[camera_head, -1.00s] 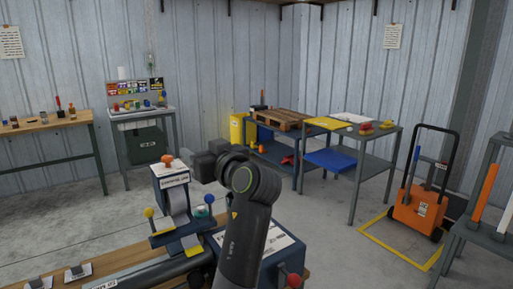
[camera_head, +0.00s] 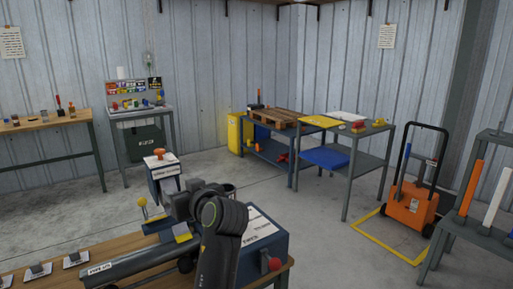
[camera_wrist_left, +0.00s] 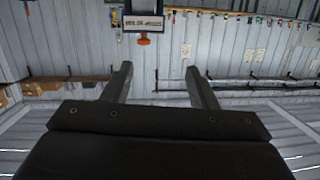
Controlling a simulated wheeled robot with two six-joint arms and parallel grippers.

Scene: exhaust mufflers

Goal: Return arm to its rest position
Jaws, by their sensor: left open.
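My left arm rises from the bottom middle of the head view, bent over the workbench. My left gripper (camera_head: 178,206) is small and dark there, in front of the blue clamp stand, and its fingers are hard to make out. In the left wrist view the two fingers (camera_wrist_left: 160,82) are spread apart with nothing between them. The blue stand with an orange knob (camera_head: 160,172) is behind the gripper and also shows at the top of the wrist view (camera_wrist_left: 143,20). A dark muffler tube (camera_head: 125,266) lies on the bench below the gripper. My right gripper is not in view.
A blue box with a red knob (camera_head: 266,243) stands on the wooden bench (camera_head: 50,262), close to my arm. Several small labelled parts lie at the bench's left. Grey tables and an orange cart (camera_head: 412,205) stand farther off, with open floor between.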

